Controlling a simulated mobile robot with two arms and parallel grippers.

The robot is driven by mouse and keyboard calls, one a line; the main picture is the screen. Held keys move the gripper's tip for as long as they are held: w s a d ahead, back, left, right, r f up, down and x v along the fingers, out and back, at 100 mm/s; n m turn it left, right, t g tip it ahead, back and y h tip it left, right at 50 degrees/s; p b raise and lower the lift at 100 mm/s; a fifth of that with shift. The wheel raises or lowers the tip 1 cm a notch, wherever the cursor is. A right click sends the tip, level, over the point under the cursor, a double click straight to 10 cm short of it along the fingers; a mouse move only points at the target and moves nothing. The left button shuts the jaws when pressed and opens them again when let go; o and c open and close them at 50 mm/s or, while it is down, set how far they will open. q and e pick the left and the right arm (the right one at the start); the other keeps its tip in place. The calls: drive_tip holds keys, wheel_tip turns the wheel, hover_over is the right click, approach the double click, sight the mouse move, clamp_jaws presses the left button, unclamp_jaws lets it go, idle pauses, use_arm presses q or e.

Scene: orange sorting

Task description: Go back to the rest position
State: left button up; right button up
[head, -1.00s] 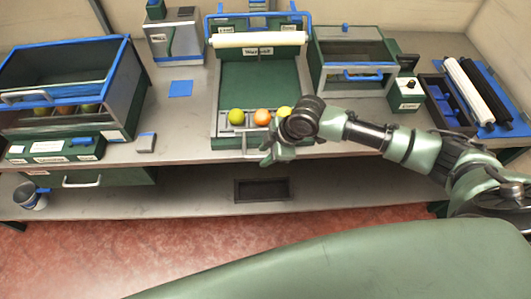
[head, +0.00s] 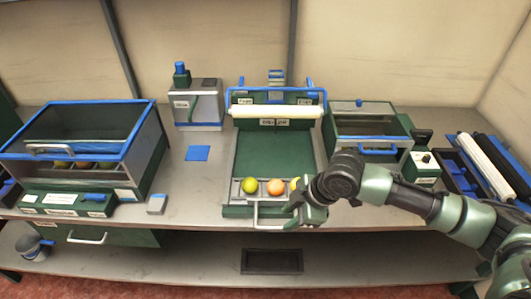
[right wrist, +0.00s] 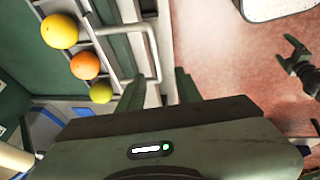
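A row of fruits lies in the front slot of the green sorting tray (head: 250,212): a yellow-green one (head: 250,185), an orange one (head: 275,187) and a yellowish one (head: 294,184) partly hidden by my right arm. In the right wrist view they show as a yellow fruit (right wrist: 59,31), an orange fruit (right wrist: 85,66) and a yellow-green fruit (right wrist: 101,92). My right gripper (head: 298,218) is at the tray's front right corner, by the tray handle (head: 262,226). Its fingers (right wrist: 160,92) are apart with no fruit between them. A dark gripper-like part (right wrist: 293,58), possibly my left gripper, shows over the floor.
A blue-rimmed bin (head: 150,160) with fruits inside stands left. A smaller glass-topped box (head: 370,125) stands right of the tray, with black and white rollers (head: 490,165) farther right. A dark tray (head: 272,261) sits on the lower shelf.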

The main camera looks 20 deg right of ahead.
drive_tip(key=s+a+f+m+t, duration=0.1)
drive_tip(key=s+a+f+m, duration=0.25)
drive_tip(key=s+a, duration=0.45)
drive_tip(key=s+d+f+m+h, duration=0.3)
drive_tip(key=s+d+m, duration=0.7)
drive_tip(key=s, duration=0.1)
wheel_tip(320, 180, down, 28)
drive_tip(key=s+g+b, duration=0.2)
drive_tip(key=s+d+f, duration=0.1)
drive_tip(key=s+f, duration=0.7)
drive_tip(key=f, duration=0.1)
drive_tip(key=s+d+f+g+b, duration=0.1)
drive_tip(key=s+d+f, duration=0.1)
drive_tip(key=s+f, duration=0.6)
drive_tip(key=shift+s+d+f+h+b, duration=0.3)
drive_tip(key=shift+s+f+h, duration=0.1)
drive_tip(key=shift+s, duration=0.2)
drive_tip(key=shift+n, duration=0.25)
